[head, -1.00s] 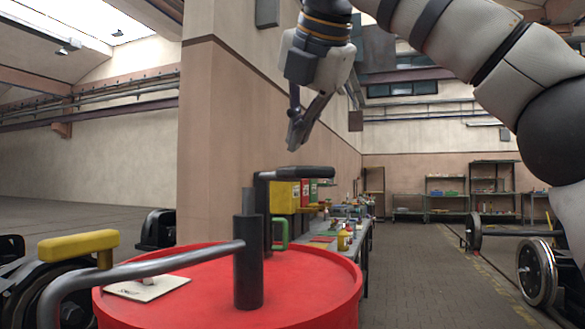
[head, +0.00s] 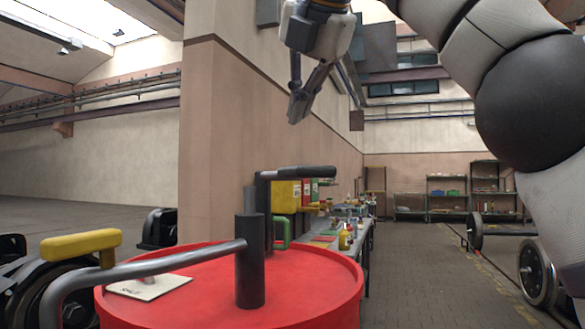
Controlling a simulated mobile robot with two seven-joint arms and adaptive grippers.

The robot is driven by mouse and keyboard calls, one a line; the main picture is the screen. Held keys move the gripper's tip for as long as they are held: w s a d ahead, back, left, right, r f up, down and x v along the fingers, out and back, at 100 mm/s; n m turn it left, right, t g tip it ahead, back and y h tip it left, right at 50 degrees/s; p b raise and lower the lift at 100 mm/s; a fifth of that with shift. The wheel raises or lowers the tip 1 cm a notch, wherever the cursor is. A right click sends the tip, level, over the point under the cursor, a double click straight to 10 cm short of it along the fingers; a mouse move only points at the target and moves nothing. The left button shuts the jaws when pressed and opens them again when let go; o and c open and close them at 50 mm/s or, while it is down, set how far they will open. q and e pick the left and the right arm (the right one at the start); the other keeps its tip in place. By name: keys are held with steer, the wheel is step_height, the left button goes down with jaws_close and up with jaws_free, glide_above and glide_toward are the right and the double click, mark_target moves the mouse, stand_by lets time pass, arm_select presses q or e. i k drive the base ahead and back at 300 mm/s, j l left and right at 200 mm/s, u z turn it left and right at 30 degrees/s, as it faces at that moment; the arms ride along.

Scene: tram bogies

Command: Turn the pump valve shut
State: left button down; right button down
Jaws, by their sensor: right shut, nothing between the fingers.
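A red drum (head: 310,290) stands in the foreground. A dark upright pump body (head: 250,262) rises from its top. A grey pipe (head: 180,260) runs left from the body and bends down. A yellow lever-like handle (head: 80,244) sits on this pipe near its bend, lying roughly level; I take it for the valve. A black crank handle (head: 295,172) stands behind the pump body. My right gripper (head: 293,117) is shut and empty, pointing down in the air above the crank handle, apart from the pump. My left gripper is not in view.
A white card (head: 150,288) lies on the drum top. Dark wheel parts stand on the floor at left. A workbench (head: 362,240) with bins and bottles runs along the wall behind the drum. Paved floor (head: 425,270) to the right is clear, with wheelsets beyond.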

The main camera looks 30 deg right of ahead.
mark_target(105, 241)
steer(key=k+j, duration=0.2)
steer(key=k, duration=0.3)
steer(key=k+j, duration=0.15)
steer(key=k, duration=0.3)
